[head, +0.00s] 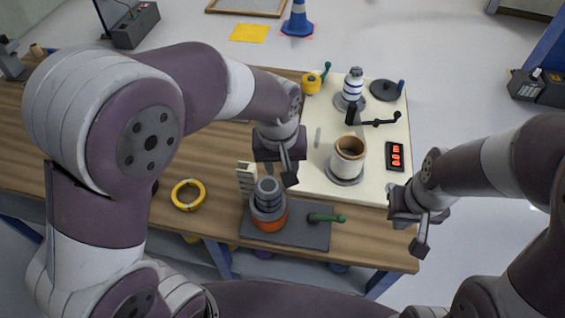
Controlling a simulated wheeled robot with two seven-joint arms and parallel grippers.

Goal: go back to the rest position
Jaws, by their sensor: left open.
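My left gripper (279,168) is open above the grey cylindrical stack (268,195), which sits on an orange ring (270,223) on a dark base plate (300,238). I cannot tell whether its fingers touch the stack. My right gripper (421,236) hangs at the table's right front edge, to the right of the cream board (375,190). Its fingers overlap in the view, so I cannot tell if it is open. Nothing shows clearly held in either gripper.
The cream board bears a tan-rimmed white cylinder (347,160), a blue-striped white roller (353,87), a dark crank handle (380,122), a yellow part (311,84) and a red-lit panel (395,156). A yellow ring (187,195) lies on the wooden table (215,150). A blue cone (297,20) stands beyond.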

